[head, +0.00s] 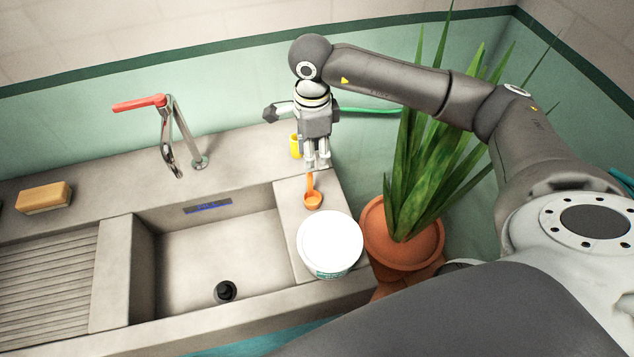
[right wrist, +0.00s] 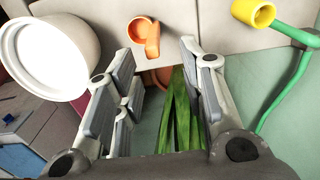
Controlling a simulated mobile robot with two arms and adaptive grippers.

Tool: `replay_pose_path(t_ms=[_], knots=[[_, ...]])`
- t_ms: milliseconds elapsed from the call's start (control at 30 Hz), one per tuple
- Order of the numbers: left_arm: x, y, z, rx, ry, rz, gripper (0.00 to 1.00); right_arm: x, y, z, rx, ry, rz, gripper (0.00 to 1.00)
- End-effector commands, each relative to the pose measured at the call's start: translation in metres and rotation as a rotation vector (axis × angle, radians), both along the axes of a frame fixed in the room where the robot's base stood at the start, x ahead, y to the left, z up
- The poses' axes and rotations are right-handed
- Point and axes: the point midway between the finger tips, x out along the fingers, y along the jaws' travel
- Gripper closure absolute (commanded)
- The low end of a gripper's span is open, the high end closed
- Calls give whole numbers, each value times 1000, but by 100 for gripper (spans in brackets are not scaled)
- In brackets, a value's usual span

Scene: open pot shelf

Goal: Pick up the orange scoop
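The orange scoop (head: 313,197) lies on the counter strip to the right of the sink basin, with its bowl toward the front and its handle toward my right gripper (head: 317,164). The gripper points down just behind the scoop, close to the handle end. In the right wrist view the scoop (right wrist: 141,30) shows beyond the two fingertips, its handle in the gap between them. The fingers are apart and nothing is held. I cannot tell whether a finger touches the handle. My left gripper is not in view.
A yellow nozzle (head: 296,146) on a green hose (head: 370,110) is beside the gripper. A potted plant (head: 402,240) stands right. The sink basin (head: 215,255) is empty; a faucet (head: 170,140) stands behind it.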

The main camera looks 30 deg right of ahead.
Motion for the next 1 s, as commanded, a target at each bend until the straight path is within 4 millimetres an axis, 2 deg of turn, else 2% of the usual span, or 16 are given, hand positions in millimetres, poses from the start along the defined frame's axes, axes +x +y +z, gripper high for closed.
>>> replay_pose_path(t_ms=[133,333,533,633,933,1000], knots=[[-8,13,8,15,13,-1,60,-1,1,-21,1,3,0,62],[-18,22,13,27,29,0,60,-1,2,-35,1,2,0,62],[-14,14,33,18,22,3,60,-1,7,-61,0,5,0,62],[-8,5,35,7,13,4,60,0,6,-75,0,2,-1,62],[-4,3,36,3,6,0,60,1,6,-84,2,-1,0,62],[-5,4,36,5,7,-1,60,1,6,-84,2,-1,0,69]])
